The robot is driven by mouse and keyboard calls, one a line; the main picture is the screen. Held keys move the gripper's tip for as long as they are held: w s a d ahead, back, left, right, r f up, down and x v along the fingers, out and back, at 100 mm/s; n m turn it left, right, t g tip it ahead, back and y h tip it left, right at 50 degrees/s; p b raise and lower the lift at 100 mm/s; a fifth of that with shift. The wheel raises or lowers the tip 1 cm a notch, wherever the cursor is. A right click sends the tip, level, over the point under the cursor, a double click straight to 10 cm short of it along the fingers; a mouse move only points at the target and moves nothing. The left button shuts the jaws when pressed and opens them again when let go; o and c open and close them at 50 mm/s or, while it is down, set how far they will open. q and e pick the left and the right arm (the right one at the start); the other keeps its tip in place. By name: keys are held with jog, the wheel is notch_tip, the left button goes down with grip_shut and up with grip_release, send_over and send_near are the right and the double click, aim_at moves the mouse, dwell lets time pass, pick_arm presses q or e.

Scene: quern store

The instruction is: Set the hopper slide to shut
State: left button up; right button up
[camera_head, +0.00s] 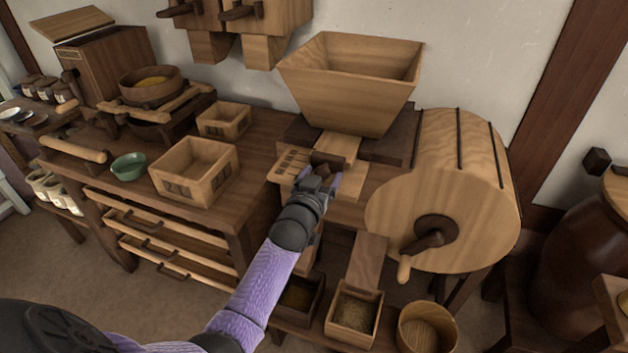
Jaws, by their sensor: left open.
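The hopper (349,82) is a large, light wooden funnel on a dark stand at the back, right of centre. Below it, a pale hopper slide (336,147) sticks out toward me, with a dark block (329,161) at its near end. A light board with dark marks (290,163) lies to the left of the slide. My left gripper (322,182) is open, with its fingers at the dark block. I cannot tell whether they touch it, and the arm hides part of the board. My right gripper does not show.
A drum with a crank (440,200) stands close on the right. Wooden boxes (194,171), a green bowl (129,166) and a sieve (151,86) are on the bench at left. Open drawers (165,243) stick out below. Bins (354,312) stand low in front.

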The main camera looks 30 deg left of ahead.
pick_arm(q)
jog(key=s+p, duration=0.1)
jog(key=s+r+p, duration=0.1)
jog(key=s, duration=0.1)
jog(key=s+d+p, duration=0.1)
jog(key=shift+s+r, duration=0.15)
jog(key=shift+s, duration=0.05)
jog(key=p+v, duration=0.1)
jog(key=v, duration=0.3)
jog(key=shift+a+f+p, duration=0.1)
jog(key=shift+f+p, duration=0.25)
jog(key=shift+f, duration=0.05)
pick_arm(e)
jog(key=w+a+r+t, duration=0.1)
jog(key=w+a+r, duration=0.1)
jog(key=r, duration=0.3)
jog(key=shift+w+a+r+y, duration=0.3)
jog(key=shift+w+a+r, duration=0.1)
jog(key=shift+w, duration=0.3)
